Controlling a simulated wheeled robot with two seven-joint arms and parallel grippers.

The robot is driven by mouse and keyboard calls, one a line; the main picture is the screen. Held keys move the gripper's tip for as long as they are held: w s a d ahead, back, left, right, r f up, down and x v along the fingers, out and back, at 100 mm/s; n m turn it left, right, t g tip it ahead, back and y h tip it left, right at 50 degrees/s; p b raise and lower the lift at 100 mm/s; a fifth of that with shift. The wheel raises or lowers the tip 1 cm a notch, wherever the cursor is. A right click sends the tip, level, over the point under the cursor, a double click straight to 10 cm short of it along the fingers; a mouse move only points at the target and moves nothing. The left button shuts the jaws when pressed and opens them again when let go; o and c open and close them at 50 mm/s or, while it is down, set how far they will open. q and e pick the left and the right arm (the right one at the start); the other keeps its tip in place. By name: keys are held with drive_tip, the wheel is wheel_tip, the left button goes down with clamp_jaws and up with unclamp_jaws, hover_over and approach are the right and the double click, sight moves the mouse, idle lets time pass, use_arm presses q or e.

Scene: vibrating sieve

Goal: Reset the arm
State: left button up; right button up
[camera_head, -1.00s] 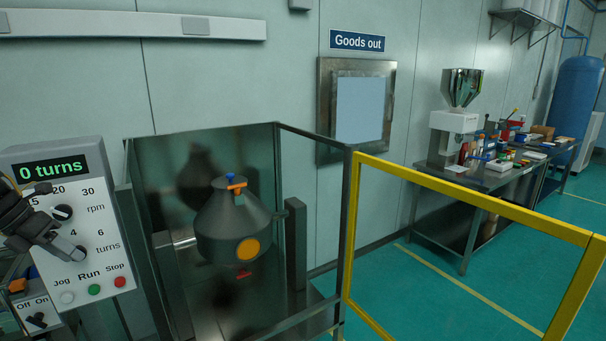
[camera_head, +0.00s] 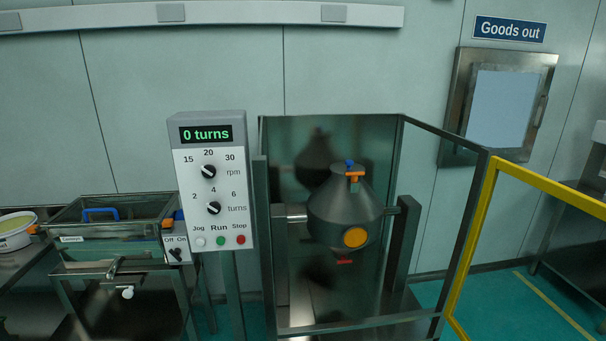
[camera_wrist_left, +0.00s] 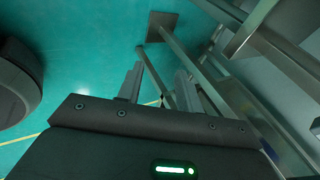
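My left gripper (camera_wrist_left: 158,84) shows only in the left wrist view. Its two grey fingers stand apart with nothing between them, over the green floor and near metal frame legs. Neither gripper is in the head view. The control panel (camera_head: 213,180) stands in the middle of the head view, reading "0 turns", with two black knobs and white, green and red buttons below.
A dark drum (camera_head: 345,212) hangs in a guarded frame right of the panel. A yellow rail (camera_head: 545,180) borders it. A sieve unit (camera_head: 110,232) with a blue handle stands left, beside a white bowl (camera_head: 14,232). A hatch (camera_head: 500,105) is on the wall.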

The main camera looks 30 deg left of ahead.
use_arm(q)
drive_tip(key=s+d+f+n+g, duration=0.1)
drive_tip(key=s+d+f+n, duration=0.1)
drive_tip(key=s+d+f, duration=0.35)
drive_tip(key=s+d+f+n+g, duration=0.1)
drive_tip(key=s+d+f+n, duration=0.15)
drive_tip(key=d+f, duration=0.55)
drive_tip(key=s+d+f+n+g, duration=0.1)
drive_tip(key=s+d, duration=0.2)
drive_tip(key=d, duration=0.5)
drive_tip(key=s+d+f+n+g+h, duration=0.1)
drive_tip(key=s+d+f, duration=0.1)
drive_tip(key=d, duration=0.6)
drive_tip(key=s+d+f+n+g, duration=0.1)
drive_tip(key=s+d+n, duration=0.1)
drive_tip(key=d, duration=0.6)
drive_tip(key=shift+s+d+f, duration=0.35)
drive_tip(key=shift+s+f, duration=0.05)
drive_tip(key=shift+s, duration=0.4)
drive_tip(key=shift+c, duration=0.4)
